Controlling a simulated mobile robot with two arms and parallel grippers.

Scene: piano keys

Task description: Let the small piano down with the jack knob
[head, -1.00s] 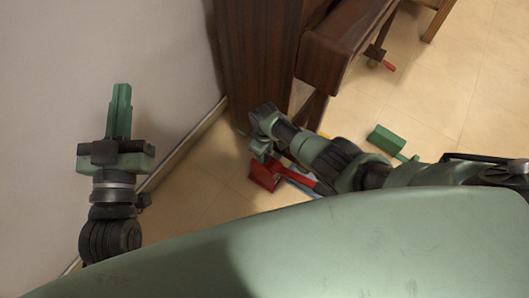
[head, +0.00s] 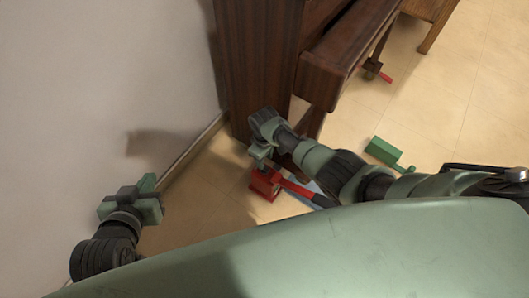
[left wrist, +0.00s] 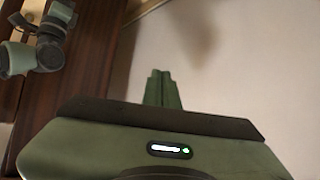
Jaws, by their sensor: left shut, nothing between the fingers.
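The dark brown piano (head: 258,70) stands at the top middle of the head view, its side panel nearest me. It also shows at the left of the left wrist view (left wrist: 75,80). A dark block with a red knob (head: 385,77) sits low by the piano's keyboard end; I cannot tell for sure that it is the jack knob. My left gripper (head: 149,183) is shut and empty by the wall, well left of the piano. My right gripper (head: 261,160) is beside the piano's base, just above a red block; its fingers are too small to read.
The red block (head: 264,186) with a long handle lies on the floor, partly behind my right arm. A green block with a handle (head: 383,151) lies further right. A wooden piece of furniture (head: 436,22) stands at the top right. The pale wall (head: 90,80) is close on the left.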

